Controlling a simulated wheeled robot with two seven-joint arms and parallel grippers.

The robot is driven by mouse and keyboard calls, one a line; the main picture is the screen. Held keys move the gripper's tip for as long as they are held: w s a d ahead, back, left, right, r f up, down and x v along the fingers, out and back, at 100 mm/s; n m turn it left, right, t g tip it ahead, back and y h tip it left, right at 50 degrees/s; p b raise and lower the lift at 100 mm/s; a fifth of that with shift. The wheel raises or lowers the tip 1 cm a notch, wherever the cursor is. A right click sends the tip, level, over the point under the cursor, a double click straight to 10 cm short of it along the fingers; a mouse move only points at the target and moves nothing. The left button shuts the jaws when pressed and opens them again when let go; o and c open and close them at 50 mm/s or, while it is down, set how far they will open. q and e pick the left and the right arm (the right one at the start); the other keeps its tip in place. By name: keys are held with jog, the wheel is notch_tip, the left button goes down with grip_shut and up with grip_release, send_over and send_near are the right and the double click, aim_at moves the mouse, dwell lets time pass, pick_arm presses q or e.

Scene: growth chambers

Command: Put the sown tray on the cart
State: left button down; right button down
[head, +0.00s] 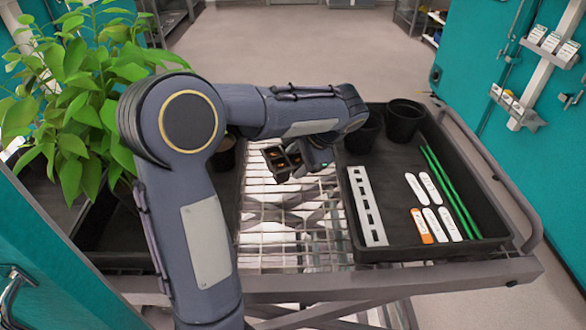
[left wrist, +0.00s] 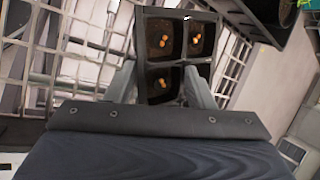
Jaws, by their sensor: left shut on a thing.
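The sown tray (head: 276,160) is a small black tray of square cells with dark soil and orange seeds. It also shows in the left wrist view (left wrist: 172,10), where seeds lie in three cells and the fourth is mostly hidden. My left gripper (head: 301,166) is shut on its near part; its fingers (left wrist: 163,88) stand on either side of it in the wrist view. The cart (head: 400,277) has a wire-mesh top. The tray is over the open mesh between two large black trays; I cannot tell whether it touches the mesh. My right gripper is out of view.
The right black tray (head: 395,165) holds black pots (head: 404,121), white and orange labels (head: 432,224), green stakes (head: 452,190) and a slotted white strip (head: 367,206). Teal doors (head: 500,70) flank the cart.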

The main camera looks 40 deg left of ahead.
pick_arm(q)
jog(key=shift+a+f, duration=0.5)
notch_tip(320, 180, down, 4)
jog(key=shift+w+a+r+p, duration=0.1)
jog(key=shift+r+p, duration=0.15)
jog(key=shift+p, duration=0.15)
jog(key=c, duration=0.6)
grip_release()
jog(key=shift+c, duration=0.2)
jog(key=v, duration=1.2)
